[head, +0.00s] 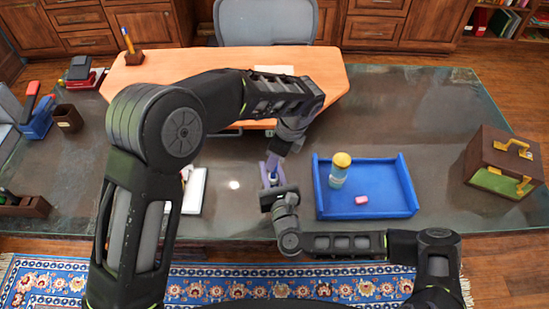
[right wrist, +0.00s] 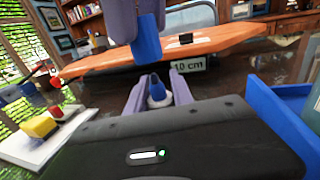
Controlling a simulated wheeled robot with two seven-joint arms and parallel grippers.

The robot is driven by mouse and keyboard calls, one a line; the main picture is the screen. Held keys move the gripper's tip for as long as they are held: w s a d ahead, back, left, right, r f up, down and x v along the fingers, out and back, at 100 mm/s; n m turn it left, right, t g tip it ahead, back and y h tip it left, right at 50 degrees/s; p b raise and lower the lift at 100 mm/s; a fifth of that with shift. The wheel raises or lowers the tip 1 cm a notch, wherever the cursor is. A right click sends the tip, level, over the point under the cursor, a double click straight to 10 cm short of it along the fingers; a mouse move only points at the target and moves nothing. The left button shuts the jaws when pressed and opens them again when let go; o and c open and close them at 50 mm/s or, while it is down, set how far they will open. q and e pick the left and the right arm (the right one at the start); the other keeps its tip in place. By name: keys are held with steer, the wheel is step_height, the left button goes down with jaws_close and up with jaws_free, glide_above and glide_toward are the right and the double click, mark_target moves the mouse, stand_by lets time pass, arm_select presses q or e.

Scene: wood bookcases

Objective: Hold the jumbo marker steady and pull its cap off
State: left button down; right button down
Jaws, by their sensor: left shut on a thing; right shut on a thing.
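The jumbo marker (right wrist: 157,93), white with a dark blue tip, stands between the lavender fingers of my right gripper (right wrist: 158,100) in the right wrist view. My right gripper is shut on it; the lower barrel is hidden. The blue cap (right wrist: 147,42) is above the tip, held between the fingers of my left gripper (right wrist: 140,22), which is shut on it. A gap shows between cap and tip. In the head view my left gripper (head: 274,157) comes down from above and my right gripper (head: 269,178) is just below it; marker and cap are hard to make out there.
A blue tray (head: 366,211) with a yellow-topped bottle (head: 340,170) and a pink eraser (head: 361,199) is right of the grippers. A white pad (head: 194,190) lies left. A wooden box (head: 505,161) stands far right. An orange board (head: 220,68) lies behind.

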arm_select(q)
steer(key=shift+r, duration=0.35)
arm_select(e)
steer(key=c, duration=1)
jaws_free()
steer(key=shift+c, duration=0.2)
steer(key=v, duration=1.2)
